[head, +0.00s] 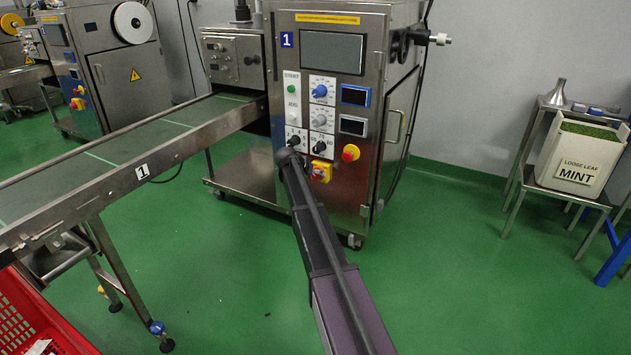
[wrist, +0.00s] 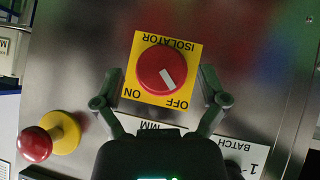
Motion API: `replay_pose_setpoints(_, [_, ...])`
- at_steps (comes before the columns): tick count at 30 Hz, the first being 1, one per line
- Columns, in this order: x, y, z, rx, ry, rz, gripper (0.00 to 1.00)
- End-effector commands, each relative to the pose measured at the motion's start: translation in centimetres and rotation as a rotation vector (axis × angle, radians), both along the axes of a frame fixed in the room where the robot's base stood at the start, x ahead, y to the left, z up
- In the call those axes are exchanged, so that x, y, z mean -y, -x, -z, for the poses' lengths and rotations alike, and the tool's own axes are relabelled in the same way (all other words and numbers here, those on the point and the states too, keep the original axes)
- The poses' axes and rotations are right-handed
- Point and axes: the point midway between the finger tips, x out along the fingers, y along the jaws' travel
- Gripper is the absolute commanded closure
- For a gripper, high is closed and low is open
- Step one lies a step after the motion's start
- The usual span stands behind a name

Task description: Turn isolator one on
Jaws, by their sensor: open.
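Isolator one is a red round knob (wrist: 162,68) on a yellow plate (wrist: 143,40) in the wrist view, where its lettering appears upside down. The knob's white mark points down right, towards OFF; ON is at lower left. My gripper (wrist: 162,74) is open, its fingers on either side of the plate and apart from the knob. In the head view the isolator (head: 320,171) sits low on the front of machine 1 (head: 345,190). There my arm's end is just left of it, and the fingers cannot be made out.
A red emergency button on a yellow base (head: 351,153) is right of the isolator; it shows at lower left in the wrist view (wrist: 35,143). Dials and buttons are above. A conveyor (head: 120,150) runs out left.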

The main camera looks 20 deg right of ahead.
Motion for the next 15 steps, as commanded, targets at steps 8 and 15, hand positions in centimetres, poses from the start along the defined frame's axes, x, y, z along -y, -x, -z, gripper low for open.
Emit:
replay_pose_setpoints(8, [0.69,-0.33,0.75,0.000,0.000,-0.001,0.08])
replay_pose_setpoints(15, [0.74,-0.32,0.71,-0.001,0.000,-0.001,0.08])
